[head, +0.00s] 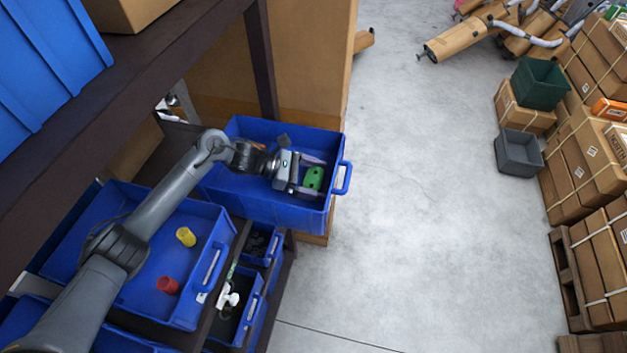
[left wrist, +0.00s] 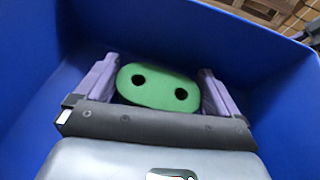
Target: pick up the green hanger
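The green hanger (head: 314,178) is a rounded green piece inside a blue bin (head: 341,178) on the shelf. In the left wrist view the green hanger (left wrist: 158,87) shows two dark round holes. My left gripper (head: 310,176) reaches into the bin with its purple fingers apart. In the left wrist view the left gripper (left wrist: 157,80) has one finger on each side of the hanger, with the hanger between them. The fingers are close to its ends, and I cannot tell whether they touch. The hanger's lower side is hidden. My right gripper is not in view.
The blue bin's walls rise around my left gripper. A neighbouring blue bin holds a yellow cup (head: 186,237) and a red cup (head: 168,285). A dark shelf post (head: 262,60) stands behind the bin. Stacked cartons (head: 590,160) are at right, with clear grey floor (head: 430,200) between.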

